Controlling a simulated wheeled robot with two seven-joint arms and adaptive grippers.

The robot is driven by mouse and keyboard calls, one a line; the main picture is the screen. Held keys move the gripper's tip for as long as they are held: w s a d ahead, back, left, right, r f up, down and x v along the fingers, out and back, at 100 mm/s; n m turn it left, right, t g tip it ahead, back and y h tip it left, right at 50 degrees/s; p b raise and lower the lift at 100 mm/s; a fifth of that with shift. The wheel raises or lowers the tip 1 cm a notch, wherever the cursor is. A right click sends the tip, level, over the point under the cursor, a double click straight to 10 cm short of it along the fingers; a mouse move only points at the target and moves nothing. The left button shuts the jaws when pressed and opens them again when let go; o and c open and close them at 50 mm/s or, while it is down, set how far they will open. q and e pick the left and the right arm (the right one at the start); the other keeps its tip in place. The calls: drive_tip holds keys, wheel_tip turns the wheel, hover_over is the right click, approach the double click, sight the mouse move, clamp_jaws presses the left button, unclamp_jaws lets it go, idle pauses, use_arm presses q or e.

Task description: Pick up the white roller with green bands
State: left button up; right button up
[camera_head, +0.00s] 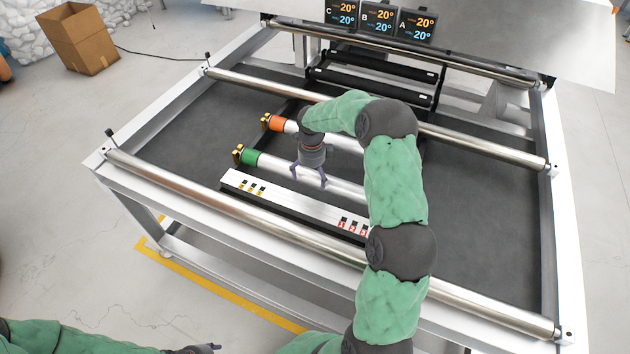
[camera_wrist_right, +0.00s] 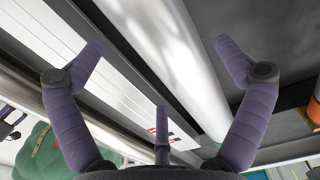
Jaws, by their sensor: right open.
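The white roller with green bands (camera_head: 277,166) lies across the table frame, its green band and brass-coloured tip at the left end. Its right part is hidden behind my right arm. My right gripper (camera_head: 310,183) is over its middle, pointing down, fingers spread. In the right wrist view the roller (camera_wrist_right: 172,52) runs diagonally between the open fingers of the right gripper (camera_wrist_right: 158,62). Nothing is held; I cannot tell whether the fingers touch it. Only a dark tip of my left gripper (camera_head: 203,348) shows at the bottom edge, below the table.
A roller with an orange band (camera_head: 277,124) lies just behind. A white strip with small labels (camera_head: 290,205) runs in front. Long metal rollers (camera_head: 230,204) cross the table's front and back. Black rollers (camera_head: 375,72) and temperature displays (camera_head: 379,20) stand farther back.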

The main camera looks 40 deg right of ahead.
sight(313, 176)
drive_tip(key=f, duration=0.2)
drive_tip(key=f+b, duration=0.1)
drive_tip(key=shift+s+d+f, duration=0.1)
drive_tip(key=shift+d+f, duration=0.1)
drive_tip(key=shift+f, duration=0.2)
drive_tip(key=shift+r, duration=0.1)
drive_tip(key=c, duration=1.6)
drive_tip(key=shift+r, duration=0.1)
